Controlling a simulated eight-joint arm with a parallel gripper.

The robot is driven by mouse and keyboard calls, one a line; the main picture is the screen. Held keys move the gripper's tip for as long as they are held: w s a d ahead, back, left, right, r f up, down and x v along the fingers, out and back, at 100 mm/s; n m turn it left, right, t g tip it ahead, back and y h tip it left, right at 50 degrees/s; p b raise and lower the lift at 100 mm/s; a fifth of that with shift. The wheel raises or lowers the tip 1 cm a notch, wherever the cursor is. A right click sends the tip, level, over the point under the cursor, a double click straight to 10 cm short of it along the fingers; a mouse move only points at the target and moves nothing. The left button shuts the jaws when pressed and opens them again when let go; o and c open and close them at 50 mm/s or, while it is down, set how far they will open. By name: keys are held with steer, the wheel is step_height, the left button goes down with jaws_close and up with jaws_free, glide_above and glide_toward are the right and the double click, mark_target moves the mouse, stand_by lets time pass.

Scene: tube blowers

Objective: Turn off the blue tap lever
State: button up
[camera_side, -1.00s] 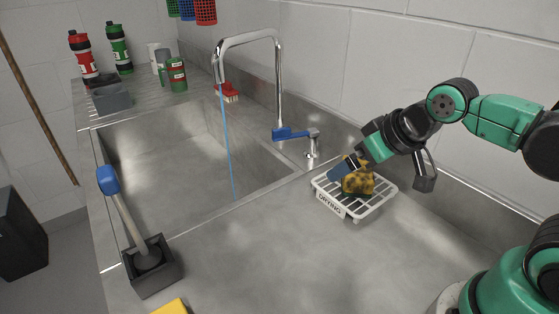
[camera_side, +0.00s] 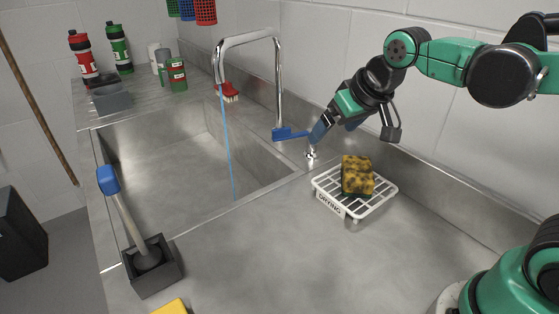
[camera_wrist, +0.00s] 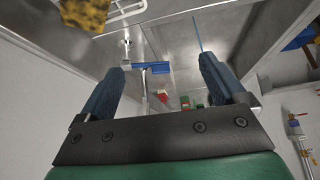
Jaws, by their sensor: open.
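The blue tap lever (camera_side: 288,134) sits at the base of the tall chrome tap (camera_side: 279,85), beside the sink. A thin blue stream of water (camera_side: 227,145) falls from the spout into the sink. My gripper (camera_side: 320,131) is open, its blue fingers close to the right end of the lever and partly covering the tap fitting. In the wrist view the blue lever (camera_wrist: 153,67) shows between the two fingers of my open gripper (camera_wrist: 162,65), nearer the left one. I cannot tell whether a finger touches it.
A yellow, dark-spotted sponge (camera_side: 357,176) sits on the white drying rack (camera_side: 327,200), just in front of the tap. A blue-handled brush (camera_side: 108,180) stands in a dark holder (camera_side: 171,277) at front left. Bottles (camera_side: 118,48) stand at the back. The front counter is mostly clear.

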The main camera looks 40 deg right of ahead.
steer(key=w+d+m+g, duration=0.1)
steer(key=w, duration=0.8)
steer(key=m+g, duration=0.1)
steer(key=m, duration=0.1)
glide_above(282, 129)
steer(key=s, duration=0.2)
steer(key=shift+h, duration=0.4)
steer(key=f, duration=0.4)
steer(key=shift+a+f, duration=0.2)
steer(key=shift+a, duration=0.15)
steer(key=shift+x, duration=2.55)
steer(key=shift+s+n, duration=0.15)
steer(key=shift+n, duration=0.15)
jaws_close()
